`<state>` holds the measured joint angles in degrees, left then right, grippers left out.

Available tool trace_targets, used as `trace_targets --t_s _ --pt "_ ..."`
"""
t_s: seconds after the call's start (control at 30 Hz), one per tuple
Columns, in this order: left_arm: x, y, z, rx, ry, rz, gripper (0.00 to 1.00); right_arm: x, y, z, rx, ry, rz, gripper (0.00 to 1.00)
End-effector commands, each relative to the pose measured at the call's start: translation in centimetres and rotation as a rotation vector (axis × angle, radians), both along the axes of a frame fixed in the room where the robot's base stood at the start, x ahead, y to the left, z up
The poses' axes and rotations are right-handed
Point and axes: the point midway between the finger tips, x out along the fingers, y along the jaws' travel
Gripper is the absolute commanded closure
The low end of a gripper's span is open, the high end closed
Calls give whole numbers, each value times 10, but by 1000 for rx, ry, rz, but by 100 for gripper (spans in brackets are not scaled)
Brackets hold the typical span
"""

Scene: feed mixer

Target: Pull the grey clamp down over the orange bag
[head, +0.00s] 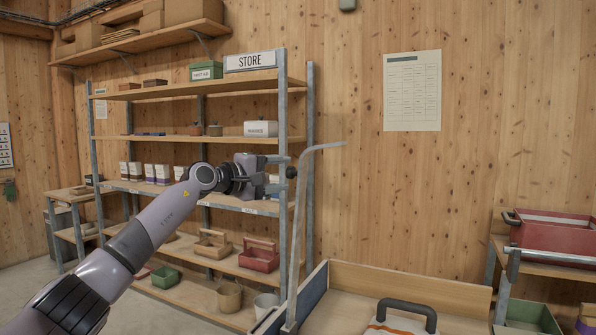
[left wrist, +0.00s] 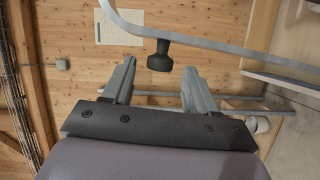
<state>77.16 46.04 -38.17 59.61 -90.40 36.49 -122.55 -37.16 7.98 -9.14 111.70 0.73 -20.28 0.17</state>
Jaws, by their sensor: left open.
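The grey clamp (head: 299,220) is a bent metal bar standing nearly upright at the left side of a wooden tray, its top bent to the right. Its black knob (head: 291,172) sticks out toward my left gripper (head: 277,176). In the left wrist view the knob (left wrist: 160,57) shows just beyond and between the two spread fingertips; the gripper is open and not closed on it. At the bottom edge lies a pale item with an orange band (head: 379,328), likely the orange bag, mostly cut off. My right gripper is not in view.
The wooden tray (head: 410,283) has a raised back board and blue left side. A dark grey curved handle (head: 405,305) rises over the pale item. A store shelf (head: 235,205) stands behind my left gripper. A red crate (head: 550,233) sits on a bench at right.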

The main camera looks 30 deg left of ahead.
Motion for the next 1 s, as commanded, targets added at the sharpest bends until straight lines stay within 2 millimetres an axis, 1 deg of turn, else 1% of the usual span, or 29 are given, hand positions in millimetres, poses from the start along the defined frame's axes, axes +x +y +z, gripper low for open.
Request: trace_targets --t_s 0.03,0.2,0.43,0.63,0.97,1.0 --pt "7 -4 3 -3 0 -2 42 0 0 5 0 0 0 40" --pt "24 -10 2 -5 0 -2 42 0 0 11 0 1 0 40" --pt "41 -15 1 -6 -1 -1 42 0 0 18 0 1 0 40" --pt "49 -18 0 -4 -2 -1 42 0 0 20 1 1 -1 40" --pt "50 -18 -1 -3 -1 -1 42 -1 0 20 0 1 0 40" --pt "50 -18 -1 -3 -1 -1 45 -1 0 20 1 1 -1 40"
